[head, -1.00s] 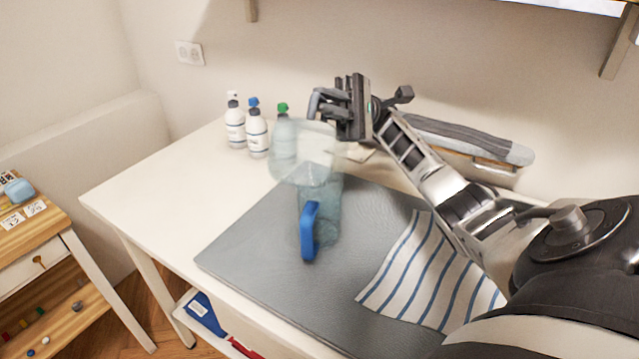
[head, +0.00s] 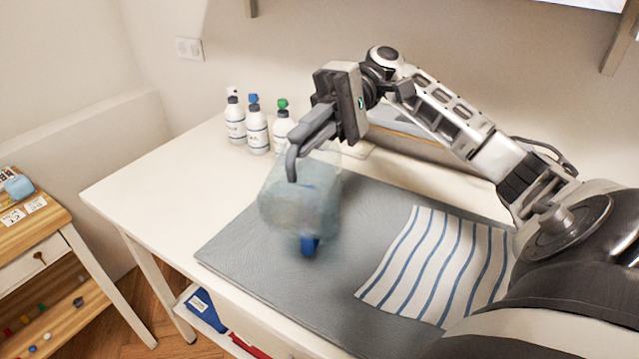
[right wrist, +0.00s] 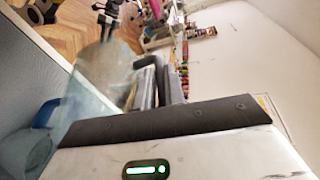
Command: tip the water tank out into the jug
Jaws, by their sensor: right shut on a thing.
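The clear, pale blue water tank (head: 296,200) hangs from my right gripper (head: 303,150), which is shut on it. The tank is tilted in the head view and looks blurred. The jug lies mostly hidden behind and below the tank; its blue handle (head: 310,246) shows under the tank's lower edge, above the grey mat. In the right wrist view the clear tank (right wrist: 98,80) is beside the fingers, and the blue part of the jug (right wrist: 45,113) is at the left. I cannot tell whether water is flowing.
Three white bottles (head: 257,132) stand at the back left of the white table (head: 150,185). A striped cloth (head: 435,265) lies on the right part of the grey mat (head: 250,260). The table's left part is clear. A wooden side table (head: 30,225) stands at the far left.

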